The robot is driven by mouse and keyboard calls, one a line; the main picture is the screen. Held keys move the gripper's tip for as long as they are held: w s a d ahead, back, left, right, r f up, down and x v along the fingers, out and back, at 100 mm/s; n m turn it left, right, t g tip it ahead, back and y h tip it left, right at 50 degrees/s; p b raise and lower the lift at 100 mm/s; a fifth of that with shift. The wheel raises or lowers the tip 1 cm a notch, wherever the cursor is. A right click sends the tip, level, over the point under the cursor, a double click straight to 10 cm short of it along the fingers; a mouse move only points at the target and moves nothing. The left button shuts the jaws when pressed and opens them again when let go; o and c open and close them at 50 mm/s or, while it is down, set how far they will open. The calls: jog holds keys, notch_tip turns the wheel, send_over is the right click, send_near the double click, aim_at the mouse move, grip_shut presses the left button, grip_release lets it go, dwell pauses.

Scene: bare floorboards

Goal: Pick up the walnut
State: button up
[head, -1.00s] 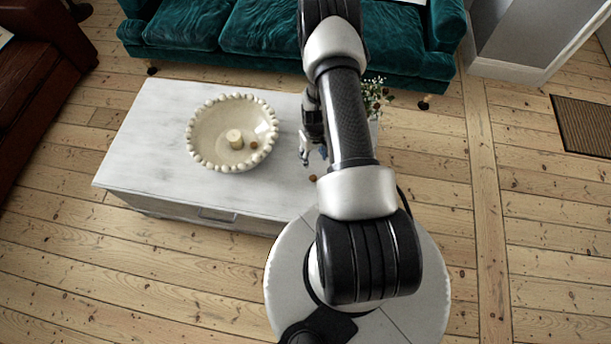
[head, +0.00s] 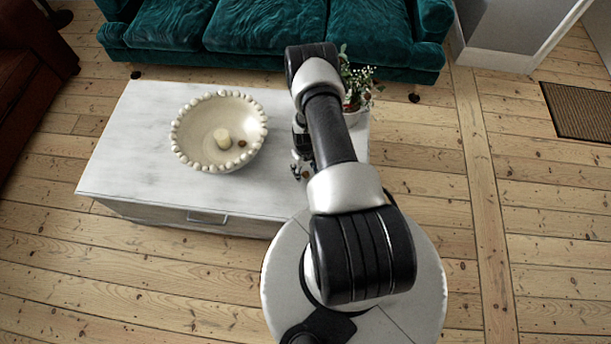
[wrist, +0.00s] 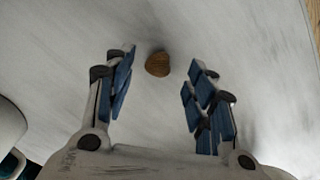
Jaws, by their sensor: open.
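The walnut (wrist: 158,64) is a small brown, ridged ball on the white tabletop. In the wrist view it shows in the gap between the fingertips, near their far ends, with nothing touching it. My gripper (wrist: 161,72) is open, with blue-padded fingers on either side of the walnut. In the head view my gripper (head: 300,172) is low over the right part of the table, right of the bowl. There the walnut is hard to make out beside the fingers and arm.
A white coffee table (head: 120,165) carries a beaded cream bowl (head: 190,150) holding a candle (head: 222,139) and a small brown ball (head: 242,143). A flowering plant (head: 357,85) stands behind my arm. A teal sofa (head: 265,25) is behind the table. The table's front left is clear.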

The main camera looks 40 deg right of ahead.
notch_tip(320, 180, down, 3)
jog(key=shift+b, duration=0.35)
jog(key=shift+c, duration=0.4)
jog(key=c, duration=0.7)
